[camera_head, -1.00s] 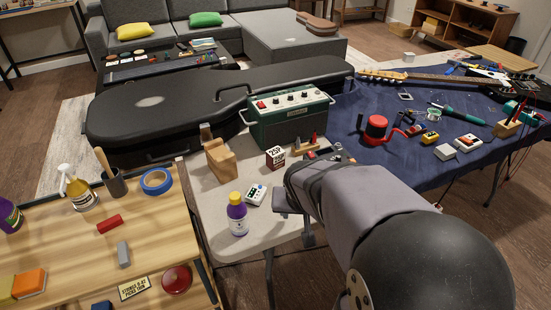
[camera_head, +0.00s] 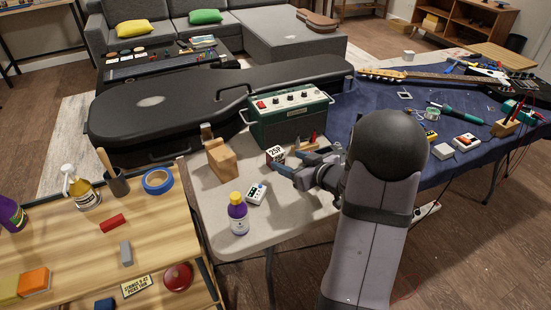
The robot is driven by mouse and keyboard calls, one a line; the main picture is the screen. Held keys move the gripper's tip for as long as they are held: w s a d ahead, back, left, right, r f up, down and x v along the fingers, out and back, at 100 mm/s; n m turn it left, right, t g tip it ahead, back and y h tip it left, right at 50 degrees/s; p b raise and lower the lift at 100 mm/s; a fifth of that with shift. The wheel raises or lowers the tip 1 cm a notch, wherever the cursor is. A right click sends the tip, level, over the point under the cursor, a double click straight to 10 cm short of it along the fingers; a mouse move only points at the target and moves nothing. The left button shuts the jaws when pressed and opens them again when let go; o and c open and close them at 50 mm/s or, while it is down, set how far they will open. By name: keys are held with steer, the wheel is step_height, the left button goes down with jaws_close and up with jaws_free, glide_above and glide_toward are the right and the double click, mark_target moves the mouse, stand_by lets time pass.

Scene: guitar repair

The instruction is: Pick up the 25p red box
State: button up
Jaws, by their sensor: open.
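The 25p box (camera_head: 275,153), a small dark red and white box with "25P" on it, stands on the pale table in front of the green amplifier. My gripper (camera_head: 287,163) is open and points left, with its fingers close to the box's front and right side. The lower part of the box is hidden behind a finger. I cannot tell whether a finger touches it.
A wooden block (camera_head: 221,160) stands left of the box. The green amplifier (camera_head: 289,117) is close behind it, and a wooden holder (camera_head: 315,148) is to its right. A purple bottle (camera_head: 238,215) and a white pedal (camera_head: 256,193) stand in front.

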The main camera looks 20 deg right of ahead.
mark_target(279, 157)
steer(key=shift+a+f+y, duration=0.1)
steer(key=shift+a+y, duration=0.05)
steer(key=shift+y, duration=0.15)
steer(key=shift+w+a+n, duration=0.1)
steer(key=shift+n, duration=0.2)
steer(key=shift+x, duration=3.55)
steer(key=shift+c, duration=0.6)
steer(key=c, duration=1.1)
steer(key=shift+r, duration=0.25)
step_height(279, 157, up, 10)
steer(key=shift+f+p, duration=0.1)
steer(key=shift+p, duration=0.8)
